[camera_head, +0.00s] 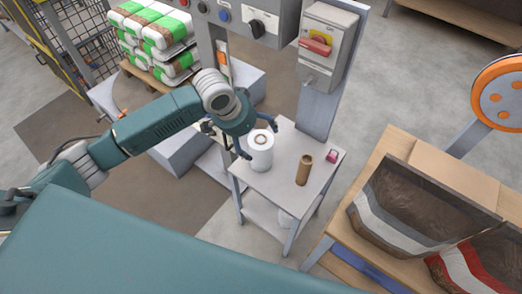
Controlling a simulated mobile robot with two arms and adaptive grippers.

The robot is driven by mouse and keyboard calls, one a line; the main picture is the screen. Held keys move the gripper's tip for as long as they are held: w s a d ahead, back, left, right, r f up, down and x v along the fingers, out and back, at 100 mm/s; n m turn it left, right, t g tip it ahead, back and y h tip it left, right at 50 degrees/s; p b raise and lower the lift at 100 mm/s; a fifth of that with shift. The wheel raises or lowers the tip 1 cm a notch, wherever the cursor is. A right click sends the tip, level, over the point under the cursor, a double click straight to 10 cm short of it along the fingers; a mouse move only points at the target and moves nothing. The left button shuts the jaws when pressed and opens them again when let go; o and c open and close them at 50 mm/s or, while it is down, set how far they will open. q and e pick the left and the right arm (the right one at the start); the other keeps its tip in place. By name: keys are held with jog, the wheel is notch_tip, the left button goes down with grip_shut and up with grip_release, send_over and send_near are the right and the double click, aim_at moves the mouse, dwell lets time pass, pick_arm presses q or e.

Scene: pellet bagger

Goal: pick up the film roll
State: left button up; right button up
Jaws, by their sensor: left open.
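The film roll (261,156) is a white upright cylinder with a brown core hole in its top. It stands on a small grey side table (268,192). My left gripper (259,141) is open at the top of the roll, with one finger at its left side and the other near its back right. I cannot tell whether the fingers touch it. My right gripper is not in view.
A post with a switch box (325,45) rises behind. A wooden bench (393,150) with open bags is at the right. Stacked pellet bags (155,30) are at the back left.

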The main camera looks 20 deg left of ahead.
aim_at(259, 140)
pick_arm(q)
jog(key=shift+w+a+r, duration=0.35)
jog(key=shift+w+a, duration=0.1)
jog(key=shift+w, duration=0.05)
jog(key=shift+w+f, duration=0.15)
jog(key=shift+f, duration=0.05)
jog(key=x, duration=1)
jog(key=shift+a+f+p, duration=0.1)
jog(key=shift+f+p, duration=0.05)
jog(key=shift+p, duration=0.25)
jog(key=shift+c, duration=0.5)
jog(key=shift+s, duration=0.25)
jog(key=c, duration=1.3)
jog(key=shift+w, duration=0.1)
jog(key=shift+c, duration=0.3)
jog(key=shift+r, duration=0.25)
